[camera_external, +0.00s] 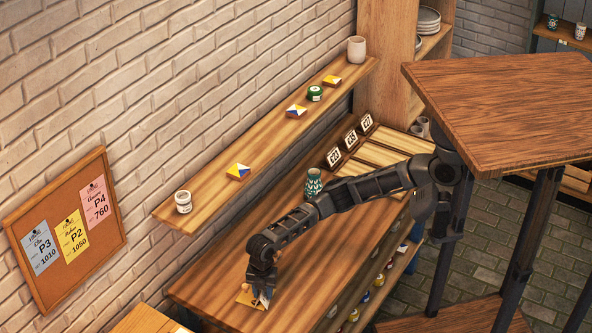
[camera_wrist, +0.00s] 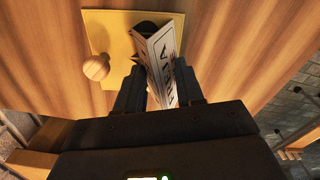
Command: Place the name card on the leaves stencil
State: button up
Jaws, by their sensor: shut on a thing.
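My gripper (camera_wrist: 158,98) is shut on the name card (camera_wrist: 166,58), a folded white card with dark lettering, in the wrist view. The card stands over the right side of a flat yellow square (camera_wrist: 105,30) with a round wooden knob (camera_wrist: 96,67), which looks like a stencil. The pattern of this square is hidden or cannot be made out. In the external view my gripper (camera_external: 262,284) is low over the near end of the wooden counter, and the yellow square (camera_external: 245,297) shows beside the card (camera_external: 263,298). Whether the card touches the square is not clear.
The counter (camera_external: 215,290) is mostly clear around the gripper. A teal patterned cup (camera_external: 313,183) and several small price signs (camera_external: 350,138) stand farther back. A wall shelf (camera_external: 270,140) above holds jars and coloured squares. A cork board (camera_external: 65,232) hangs at left.

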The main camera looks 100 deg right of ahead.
jog(key=o, duration=1)
notch_tip(320, 180, up, 12)
jog(key=shift+r, duration=0.1)
